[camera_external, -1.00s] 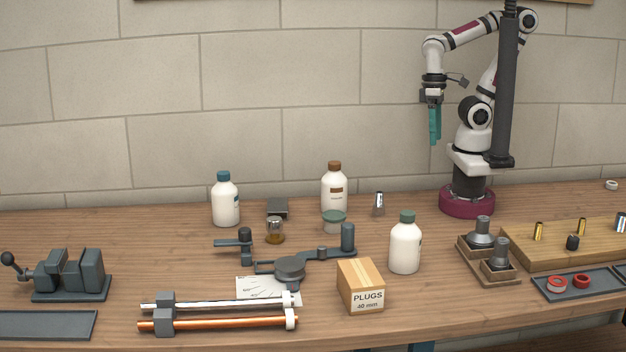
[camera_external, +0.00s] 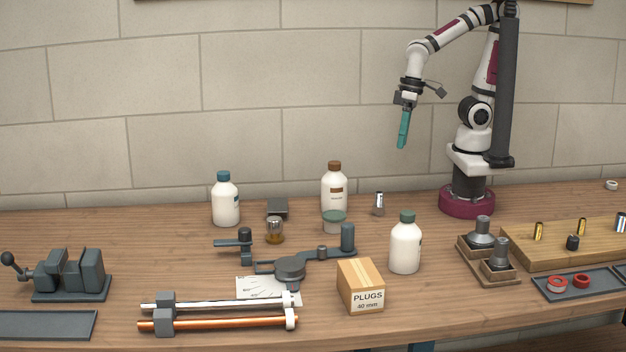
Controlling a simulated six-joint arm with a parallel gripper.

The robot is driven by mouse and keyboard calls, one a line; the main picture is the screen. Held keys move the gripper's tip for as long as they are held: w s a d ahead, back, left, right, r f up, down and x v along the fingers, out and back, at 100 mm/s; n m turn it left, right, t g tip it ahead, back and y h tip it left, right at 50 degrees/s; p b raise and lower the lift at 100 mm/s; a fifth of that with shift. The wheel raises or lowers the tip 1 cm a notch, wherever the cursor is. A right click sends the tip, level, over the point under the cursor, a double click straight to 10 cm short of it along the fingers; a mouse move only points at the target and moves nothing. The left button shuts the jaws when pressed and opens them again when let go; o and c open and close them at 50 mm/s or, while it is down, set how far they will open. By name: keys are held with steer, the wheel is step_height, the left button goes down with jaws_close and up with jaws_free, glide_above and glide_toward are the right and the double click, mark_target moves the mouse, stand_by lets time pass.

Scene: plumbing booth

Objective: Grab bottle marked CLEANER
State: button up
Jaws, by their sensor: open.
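Three white bottles stand upright on the bench. One with a blue cap (camera_external: 226,203) is at the left, its label mostly turned away. One with a brown cap and brown label (camera_external: 334,190) is at the back middle. One with a green cap (camera_external: 405,248) is nearer the front, its label at the right edge. No label can be read, so I cannot tell which is marked CLEANER. My gripper (camera_external: 402,143) has teal fingers that overlap in this view. It is open and empty, high above the bench, up and right of the brown-capped bottle.
A PLUGS box (camera_external: 361,287) stands beside the green-capped bottle. A grey pipe bender (camera_external: 290,268), a small jar (camera_external: 275,230) and a green-lidded tub (camera_external: 334,222) sit among the bottles. A vice (camera_external: 72,274) is at far left. A dark post rises beside my arm.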

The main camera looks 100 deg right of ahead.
steer(key=w+f+t, duration=0.3)
steer(key=w+t, duration=0.2)
steer(key=w, duration=1.3)
steer(key=n+t+h, duration=0.2)
steer(key=t+h, duration=0.3)
steer(key=t, duration=0.2)
glide_toward(223, 173)
steer(key=x, duration=1)
steer(key=shift+d+f, duration=0.1)
steer(key=shift+f, duration=0.25)
jaws_close()
steer(key=shift+r, duration=0.15)
